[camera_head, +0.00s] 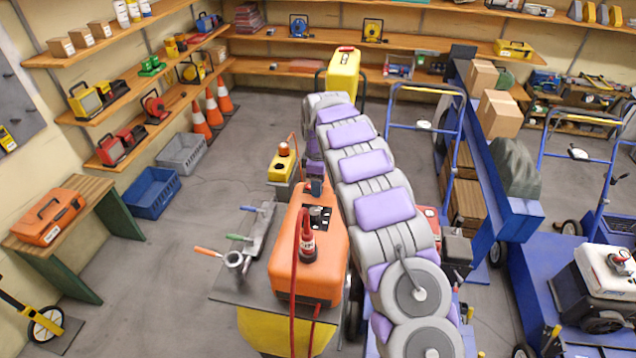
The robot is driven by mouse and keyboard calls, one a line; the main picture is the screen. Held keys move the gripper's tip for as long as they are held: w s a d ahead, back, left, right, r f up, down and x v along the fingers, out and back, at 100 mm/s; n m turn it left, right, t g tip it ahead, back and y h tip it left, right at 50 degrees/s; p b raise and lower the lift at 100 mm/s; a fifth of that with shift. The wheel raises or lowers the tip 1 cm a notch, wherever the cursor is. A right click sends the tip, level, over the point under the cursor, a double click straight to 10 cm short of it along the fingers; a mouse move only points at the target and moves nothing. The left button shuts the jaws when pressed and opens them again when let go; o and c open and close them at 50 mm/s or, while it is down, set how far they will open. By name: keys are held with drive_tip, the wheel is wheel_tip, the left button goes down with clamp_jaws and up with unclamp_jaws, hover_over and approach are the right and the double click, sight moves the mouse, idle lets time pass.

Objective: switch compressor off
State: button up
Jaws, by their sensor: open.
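An orange box-shaped machine (284,262), which looks like the compressor, stands on a yellow-sided cart in the lower middle. A dark control panel (320,219) with small fittings is on its top, near the far right corner. A black and red fitting (308,246) stands on its top, with red hoses hanging down. I cannot make out the switch or its position. My grey and purple arm reaches away just right of the machine, then folds down at its far end. My gripper cannot be made out; the arm hides the area around its end.
A blue cart (515,208) with cardboard boxes (499,116) is on the right. Floor is free toward the blue crate (152,192) and wooden bench (85,193).

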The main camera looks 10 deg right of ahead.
drive_tip(key=shift+c, duration=0.2)
clamp_jaws()
drive_tip(key=shift+r+p, duration=0.15)
drive_tip(key=shift+p, duration=0.2)
drive_tip(key=h+p, duration=0.1)
drive_tip(key=p, duration=0.1)
drive_tip(key=shift+w+a+r+g+h+p, duration=0.1)
drive_tip(key=shift+a+r+g+h+p, duration=0.05)
drive_tip(key=shift+a+g+h+p, duration=0.2)
drive_tip(key=shift+h+p, duration=0.45)
drive_tip(key=shift+p, duration=0.2)
drive_tip(key=shift+a+g+p, duration=0.1)
drive_tip(key=shift+g+p, duration=0.15)
drive_tip(key=shift+p, duration=0.05)
drive_tip(key=shift+h, duration=0.3)
